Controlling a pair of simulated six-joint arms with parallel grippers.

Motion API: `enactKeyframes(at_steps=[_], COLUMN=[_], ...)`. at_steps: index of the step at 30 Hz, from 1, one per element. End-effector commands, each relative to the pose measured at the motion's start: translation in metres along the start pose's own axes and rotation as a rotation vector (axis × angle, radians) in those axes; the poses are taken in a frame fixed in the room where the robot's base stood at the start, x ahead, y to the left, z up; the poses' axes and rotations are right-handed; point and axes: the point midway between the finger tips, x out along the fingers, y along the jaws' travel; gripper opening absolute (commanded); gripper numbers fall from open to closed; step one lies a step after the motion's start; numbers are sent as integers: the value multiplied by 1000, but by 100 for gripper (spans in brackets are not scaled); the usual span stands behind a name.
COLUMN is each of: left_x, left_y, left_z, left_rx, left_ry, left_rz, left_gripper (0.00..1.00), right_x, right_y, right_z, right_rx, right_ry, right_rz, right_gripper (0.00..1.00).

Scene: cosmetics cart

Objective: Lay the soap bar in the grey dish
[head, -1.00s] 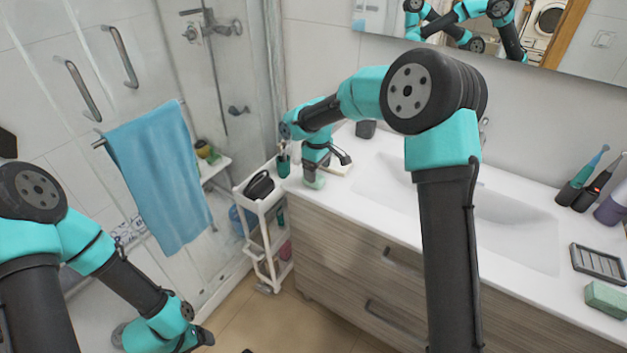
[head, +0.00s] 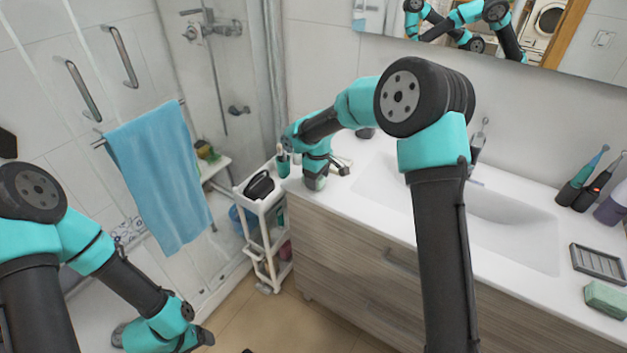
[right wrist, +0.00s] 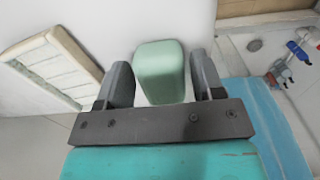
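A pale green block, seemingly a soap bar (right wrist: 160,72), lies between the fingers of my right gripper (right wrist: 162,80) in the right wrist view. The fingers stand open on either side of it, with narrow gaps. In the head view my right gripper (head: 318,180) is low at the left end of the counter, and the block is mostly hidden there. The grey slatted dish (head: 598,262) lies at the far right of the counter. Another green bar (head: 606,299) lies in front of it. My left gripper (head: 203,338) is low at the left; its fingers are unclear.
A cream slatted dish (right wrist: 58,66) lies beside the block. A white cart (head: 262,215) stands left of the counter (head: 400,232). The sink basin (head: 495,225) lies between my right gripper and the grey dish. Toothbrushes (head: 582,180) and a purple bottle (head: 612,208) stand at right.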

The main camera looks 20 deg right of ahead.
Motion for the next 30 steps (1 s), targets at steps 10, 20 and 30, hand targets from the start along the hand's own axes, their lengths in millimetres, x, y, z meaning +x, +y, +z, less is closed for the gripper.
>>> enactKeyframes(at_steps=[10,20,30], left_x=[0,0,0], left_y=[0,0,0], left_z=[0,0,0], left_rx=[0,0,0], left_ry=[0,0,0], left_rz=[0,0,0], left_gripper=[74,74,74], right_x=[0,-1,-26], right_y=[0,0,0], right_z=[0,0,0], right_rx=[0,0,1], right_ry=[0,0,2], right_rz=[0,0,1], right_gripper=[28,23,23])
